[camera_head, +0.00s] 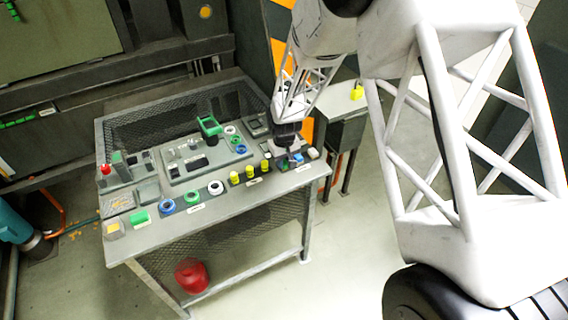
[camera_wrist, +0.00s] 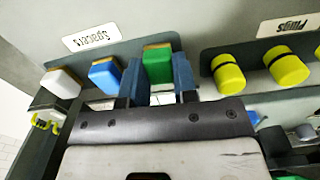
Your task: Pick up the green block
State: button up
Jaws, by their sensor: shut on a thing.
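The green block (camera_wrist: 158,66) with a tan top edge is between the two blue-grey fingers of my gripper (camera_wrist: 158,78) in the wrist view. The fingers are shut on its sides. It is in line with the blue block (camera_wrist: 105,75) and the white block (camera_wrist: 62,82), near the label "Spacers" (camera_wrist: 89,37). I cannot tell whether it touches the surface below. In the head view my gripper (camera_head: 287,138) is over the right front part of the table, and the green block (camera_head: 283,164) shows only as a small patch under it.
Yellow plugs (camera_wrist: 228,73) stand close to the right of the green block in the wrist view. The grey table (camera_head: 240,205) also holds rings, a green cylinder (camera_head: 139,217) and a panel with more parts. A red container (camera_head: 192,276) is beneath the tabletop.

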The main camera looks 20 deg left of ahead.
jog(key=shift+r, duration=0.1)
jog(key=shift+r, duration=0.7)
notch_tip(320, 180, up, 2)
jog(key=shift+r, duration=0.15)
jog(key=s+d+r, duration=0.1)
jog(key=s+d, duration=0.7)
jog(key=s, duration=0.5)
jog(key=shift+s, duration=0.35)
jog(key=shift+d, duration=0.1)
jog(key=shift+n, duration=0.3)
jog(key=w+a+r, duration=0.1)
jog(key=w+a, duration=0.7)
jog(key=w, duration=0.2)
jog(key=w+a+r, duration=0.1)
jog(key=w+a, duration=0.8)
jog(key=w, duration=0.1)
jog(key=w+a+r, duration=0.2)
jog(key=w+a, duration=0.6)
jog(key=w, duration=0.2)
jog(key=shift+w+a, duration=0.2)
jog(key=shift+w, duration=0.15)
jog(key=shift+f, duration=0.2)
